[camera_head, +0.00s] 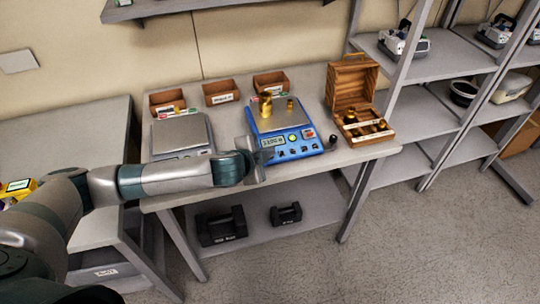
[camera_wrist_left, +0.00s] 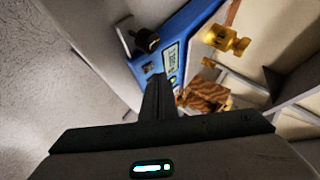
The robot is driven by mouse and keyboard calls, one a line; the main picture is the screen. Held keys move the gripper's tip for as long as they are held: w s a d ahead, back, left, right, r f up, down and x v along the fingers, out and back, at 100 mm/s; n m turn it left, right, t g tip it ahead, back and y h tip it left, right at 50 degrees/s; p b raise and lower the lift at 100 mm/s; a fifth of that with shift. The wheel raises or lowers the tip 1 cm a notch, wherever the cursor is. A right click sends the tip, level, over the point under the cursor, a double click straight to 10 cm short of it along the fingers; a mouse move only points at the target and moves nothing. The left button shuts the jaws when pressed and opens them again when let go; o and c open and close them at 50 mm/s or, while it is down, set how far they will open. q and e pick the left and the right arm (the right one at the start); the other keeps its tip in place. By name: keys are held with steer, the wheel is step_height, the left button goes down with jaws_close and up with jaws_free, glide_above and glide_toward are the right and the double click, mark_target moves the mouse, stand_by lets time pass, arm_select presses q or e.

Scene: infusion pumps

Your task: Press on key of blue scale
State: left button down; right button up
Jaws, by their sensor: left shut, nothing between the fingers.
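The blue scale (camera_head: 285,143) stands on the table with a lit display, a row of dark keys along its front and a black knob at its right front corner. Brass weights (camera_head: 266,105) rest on its grey pan. My left gripper (camera_head: 258,166) is at the scale's front left corner, its fingers closed and empty. In the left wrist view the closed fingers (camera_wrist_left: 158,88) point at the front panel of the blue scale (camera_wrist_left: 197,18) and hide part of it. Whether they touch it I cannot tell. My right gripper is out of view.
A grey scale (camera_head: 180,134) stands to the left. A wooden box (camera_head: 352,88) with brass weights stands open to the right. Several small brown bins (camera_head: 220,93) line the back. Black weights (camera_head: 222,227) lie on the lower shelf. Shelving (camera_head: 425,105) stands at the right.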

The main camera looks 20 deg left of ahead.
arm_select(q)
steer(key=shift+w+a+f, duration=0.1)
steer(key=shift+f, duration=0.5)
stand_by(0.8)
steer(key=shift+r+p, duration=0.65)
steer(key=shift+p, duration=0.15)
steer(key=shift+s+r+p, duration=0.2)
steer(key=shift+r+p, duration=0.35)
steer(key=shift+p, duration=0.05)
steer(key=r+p, duration=0.3)
steer(key=s+d+r+p, duration=0.1)
steer(key=shift+s+r+p, duration=0.1)
steer(key=shift+r+p, duration=0.25)
steer(key=shift+p, duration=0.05)
